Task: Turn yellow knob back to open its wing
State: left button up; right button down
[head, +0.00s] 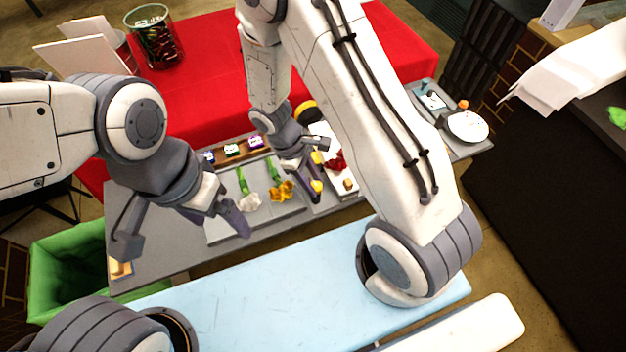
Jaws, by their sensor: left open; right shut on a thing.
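My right gripper (316,186) points down over the grey station, at the right edge of the flower tray. It is shut on a small yellow piece (317,186), which looks like the yellow knob and is partly hidden by the fingers. Another small yellow piece (317,157) shows just above it. I cannot make out the wing or how far it stands open. My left gripper (182,238) is open and empty, its fingers wide apart over the left part of the grey table.
A grey tray (222,232) holds a white flower (250,203) and a yellow flower (281,191). Red flowers (335,162) lie in a white holder right of my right gripper. A green bin (65,262) stands at left; a white plate (467,126) lies far right.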

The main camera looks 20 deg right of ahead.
jog(key=shift+w, duration=0.1)
jog(key=c, duration=0.5)
grip_release()
jog(key=b+v, duration=0.1)
jog(key=v, duration=0.9)
jog(key=shift+r, duration=0.3)
jog(key=shift+a, duration=0.15)
